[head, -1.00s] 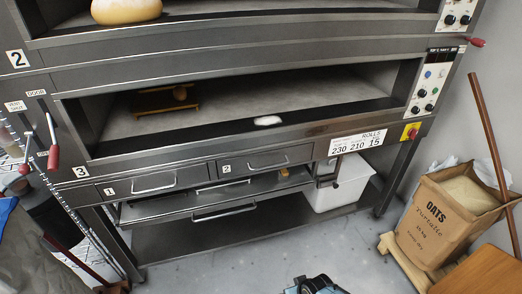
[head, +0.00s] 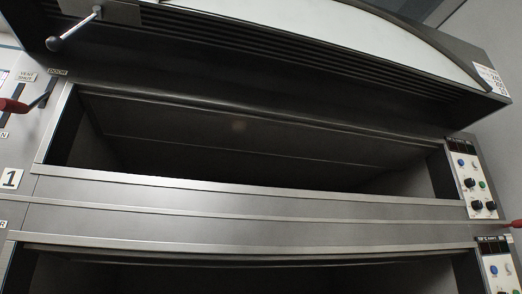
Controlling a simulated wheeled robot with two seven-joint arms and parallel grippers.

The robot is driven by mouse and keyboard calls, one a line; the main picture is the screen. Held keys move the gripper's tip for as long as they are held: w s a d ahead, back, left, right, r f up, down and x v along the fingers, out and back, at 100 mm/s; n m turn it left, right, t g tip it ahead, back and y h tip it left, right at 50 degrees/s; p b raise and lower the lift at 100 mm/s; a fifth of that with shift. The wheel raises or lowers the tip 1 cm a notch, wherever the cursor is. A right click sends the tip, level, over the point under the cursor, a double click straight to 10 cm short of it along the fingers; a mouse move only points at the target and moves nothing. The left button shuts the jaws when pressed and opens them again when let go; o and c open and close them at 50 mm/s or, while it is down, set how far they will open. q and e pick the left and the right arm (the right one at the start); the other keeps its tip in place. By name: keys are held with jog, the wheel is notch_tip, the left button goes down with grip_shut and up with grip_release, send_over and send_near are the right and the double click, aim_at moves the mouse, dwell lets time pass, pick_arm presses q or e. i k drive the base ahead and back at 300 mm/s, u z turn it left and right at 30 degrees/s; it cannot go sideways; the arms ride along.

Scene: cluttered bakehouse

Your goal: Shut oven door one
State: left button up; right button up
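Oven deck one (head: 250,195), marked by the number 1 plate (head: 11,180) at its left, spans the middle of the head view. Its wide opening (head: 250,140) is uncovered and I see into a dark interior. No door panel closes the front; whether a panel inside the top is the raised door, I cannot tell. At the left, below the DOOR label (head: 58,71), is a dark lever (head: 45,94). A red grip (head: 14,105) shows at the left edge; I cannot tell which lever it belongs to. Neither of my grippers is in view.
A large hood (head: 290,55) overhangs the deck, with a metal rod handle (head: 75,29) at its upper left. A control panel (head: 472,180) with knobs sits right of the opening. Another open deck (head: 240,275) lies below. A red handle (head: 515,224) shows at the right edge.

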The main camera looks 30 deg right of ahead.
aim_at(130, 119)
jog(key=z, duration=0.55)
jog(key=i, duration=0.85)
jog(key=z, duration=0.9)
